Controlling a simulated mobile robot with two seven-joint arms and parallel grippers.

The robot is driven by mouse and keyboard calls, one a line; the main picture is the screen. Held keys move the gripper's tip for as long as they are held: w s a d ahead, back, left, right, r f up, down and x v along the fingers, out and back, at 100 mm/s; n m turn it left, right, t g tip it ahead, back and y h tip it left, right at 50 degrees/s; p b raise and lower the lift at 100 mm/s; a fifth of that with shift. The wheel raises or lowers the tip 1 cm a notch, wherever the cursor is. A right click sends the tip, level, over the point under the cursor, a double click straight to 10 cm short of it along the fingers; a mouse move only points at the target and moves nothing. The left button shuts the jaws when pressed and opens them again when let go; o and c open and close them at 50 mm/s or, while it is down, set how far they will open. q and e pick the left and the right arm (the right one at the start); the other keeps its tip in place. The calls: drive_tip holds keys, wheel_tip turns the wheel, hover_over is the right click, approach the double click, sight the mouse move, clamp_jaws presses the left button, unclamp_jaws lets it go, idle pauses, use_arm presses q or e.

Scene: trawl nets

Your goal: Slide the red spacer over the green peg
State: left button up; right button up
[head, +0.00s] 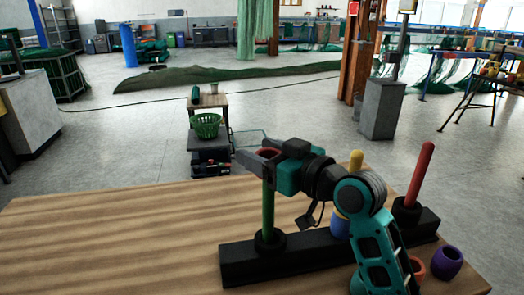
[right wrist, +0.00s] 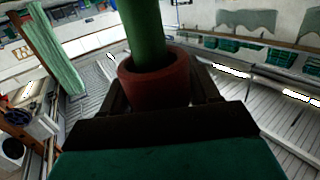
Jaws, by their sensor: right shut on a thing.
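The green peg (head: 268,210) stands upright in the left end of a long black base (head: 240,262) on the wooden table. My right gripper (head: 262,156) is shut on the red spacer (head: 268,152) at the top of the green peg. In the right wrist view, the red spacer (right wrist: 153,85) is between the fingers, and the green peg (right wrist: 147,35) runs into its opening. In the head view, no green shows above the spacer, and most of the peg below it is bare. My left gripper is out of view.
A red peg (head: 421,175) stands at the base's right end. A yellow peg (head: 356,158) with a blue spacer (head: 340,228) is partly behind my right arm. A purple spacer (head: 447,262) and an orange-red spacer (head: 417,268) lie at right. The table's left side (head: 110,240) is clear.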

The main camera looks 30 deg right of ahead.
drive_tip(key=o, duration=1.1)
drive_tip(key=shift+o, duration=0.2)
drive_tip(key=p+v, duration=0.6)
drive_tip(key=v, duration=0.7)
